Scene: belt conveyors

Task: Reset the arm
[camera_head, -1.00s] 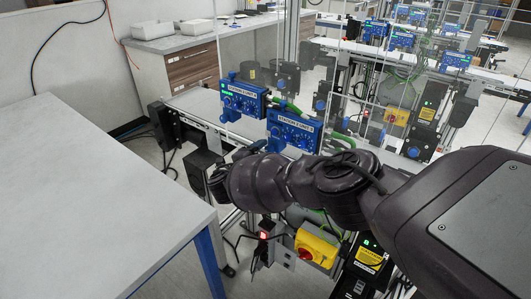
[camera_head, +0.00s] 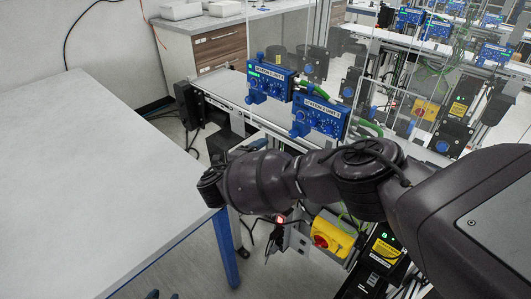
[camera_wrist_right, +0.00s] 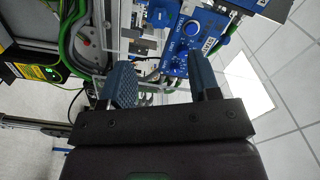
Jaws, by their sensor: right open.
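My right arm (camera_head: 300,178) comes in from the right in the head view and reaches left. Its far end is in front of the grey table's corner, and the gripper is not clearly visible there. In the right wrist view my right gripper (camera_wrist_right: 160,82) has its two blue fingers spread apart, with nothing between them. A blue control box (camera_wrist_right: 187,45) shows beyond the fingertips, apart from them as far as I can tell. Two small dark blue tips at the bottom edge of the head view may be my left gripper (camera_head: 163,295); most of it is cut off.
A grey table (camera_head: 90,150) fills the left. Behind my right arm is a conveyor (camera_head: 222,85) with two blue control boxes, (camera_head: 271,78) and (camera_head: 320,117). A yellow switch box (camera_head: 333,237) sits below the arm. A cabinet (camera_head: 220,45) stands behind. Floor shows between table and conveyor.

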